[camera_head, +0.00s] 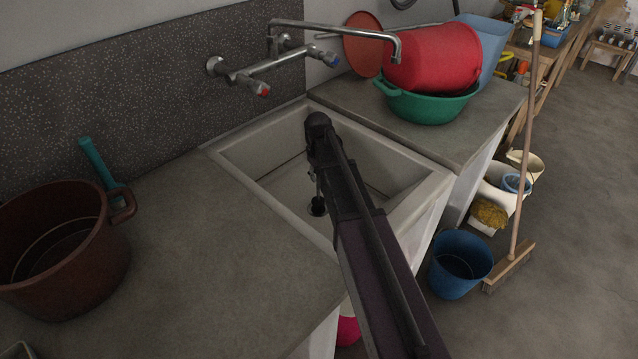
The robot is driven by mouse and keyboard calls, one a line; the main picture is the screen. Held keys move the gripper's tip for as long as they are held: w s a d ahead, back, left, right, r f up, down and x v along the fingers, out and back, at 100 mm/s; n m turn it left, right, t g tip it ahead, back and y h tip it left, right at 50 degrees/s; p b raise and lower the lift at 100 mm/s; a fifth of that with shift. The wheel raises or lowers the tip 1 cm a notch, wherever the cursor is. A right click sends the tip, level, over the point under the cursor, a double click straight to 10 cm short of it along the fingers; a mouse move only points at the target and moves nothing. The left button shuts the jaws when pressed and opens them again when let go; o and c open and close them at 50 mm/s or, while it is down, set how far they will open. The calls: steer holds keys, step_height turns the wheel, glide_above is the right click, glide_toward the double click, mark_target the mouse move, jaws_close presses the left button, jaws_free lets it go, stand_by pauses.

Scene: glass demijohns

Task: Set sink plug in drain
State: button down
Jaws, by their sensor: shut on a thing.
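The white sink (236,150) is set between two grey counters. My arm reaches over its front edge into the basin. My gripper (317,194) points down inside it, mostly hidden behind my own arm, and is shut on the sink plug (317,207), a small dark round thing low in the basin. The drain cannot be told apart from the plug. Whether the plug is seated or just above the drain cannot be seen.
A wall tap (335,32) with a long spout hangs over the sink's back right. A green basin (428,105) with a red bucket (438,58) stands on the right counter. A brown pot (62,250) stands at left. The near left counter is mostly clear.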

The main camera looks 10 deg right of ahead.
mark_target(318, 200)
steer(key=shift+f+b, duration=1.45)
steer(key=shift+f, duration=0.15)
steer(key=shift+f+b, duration=0.3)
steer(key=shift+c, duration=1.5)
jaws_free()
steer(key=shift+r, duration=0.2)
step_height(318, 200, up, 12)
steer(key=p, duration=1.2)
steer(key=shift+r+p, duration=0.15)
steer(key=shift+p, duration=0.2)
steer(key=shift+s, duration=0.1)
steer(key=s+m, duration=0.3)
steer(key=s, duration=1.8)
steer(key=shift+d+m, duration=0.2)
steer(key=shift+m, duration=0.2)
